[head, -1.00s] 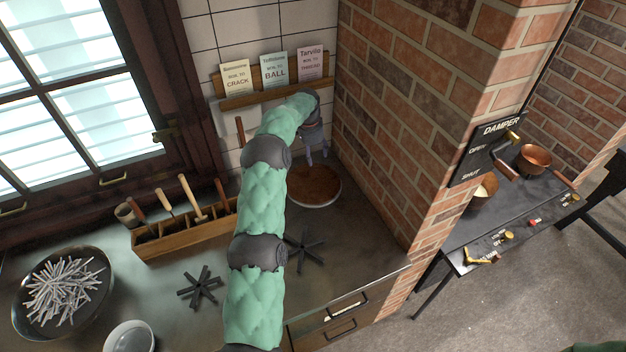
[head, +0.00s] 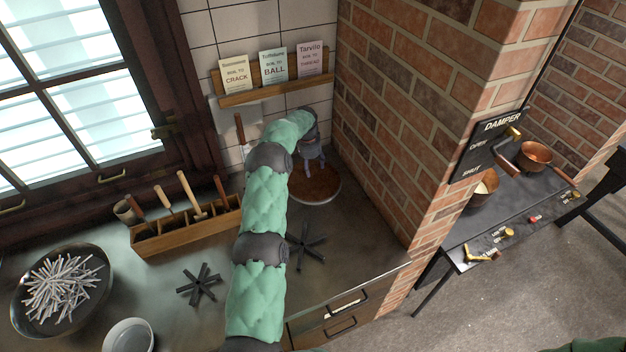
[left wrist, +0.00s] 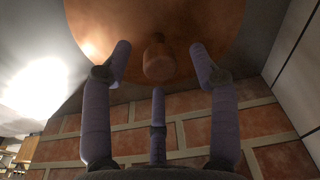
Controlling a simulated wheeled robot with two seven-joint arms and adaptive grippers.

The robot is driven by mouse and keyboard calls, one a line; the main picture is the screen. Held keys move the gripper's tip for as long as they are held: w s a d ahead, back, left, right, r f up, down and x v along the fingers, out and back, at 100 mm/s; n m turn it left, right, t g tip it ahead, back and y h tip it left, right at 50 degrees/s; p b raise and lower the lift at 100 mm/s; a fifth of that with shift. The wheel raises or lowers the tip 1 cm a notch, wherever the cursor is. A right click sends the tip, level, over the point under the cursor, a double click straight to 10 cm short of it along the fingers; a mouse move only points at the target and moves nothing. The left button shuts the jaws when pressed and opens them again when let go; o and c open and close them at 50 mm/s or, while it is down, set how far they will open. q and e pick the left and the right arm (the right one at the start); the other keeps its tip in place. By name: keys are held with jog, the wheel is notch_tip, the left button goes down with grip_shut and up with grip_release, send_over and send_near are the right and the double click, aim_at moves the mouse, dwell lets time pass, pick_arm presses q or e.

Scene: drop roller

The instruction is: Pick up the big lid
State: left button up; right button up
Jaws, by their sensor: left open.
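The big lid is a round copper-brown disc (head: 316,184) with a paler rim, lying on the counter in the corner by the brick wall. In the left wrist view the lid (left wrist: 90,22) fills the top, with its round knob (left wrist: 159,60) near the middle. My left gripper (head: 315,168) is just above the lid in the head view. In the left wrist view its fingers (left wrist: 158,75) are spread around the knob and apart from it; contact with the lid cannot be told. My right gripper is not in view.
A wooden tool box (head: 187,231) with several handles, a bowl of sticks (head: 62,329) and black trivets (head: 198,285) stand on the counter. The brick wall (head: 400,130) is close on the right. A card rack (head: 275,91) hangs behind.

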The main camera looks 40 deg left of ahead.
pick_arm(q)
jog(key=shift+w+f, duration=0.15)
jog(key=shift+f, duration=0.45)
jog(key=shift+c, duration=0.3)
grip_shut()
jog(key=shift+r, duration=0.1)
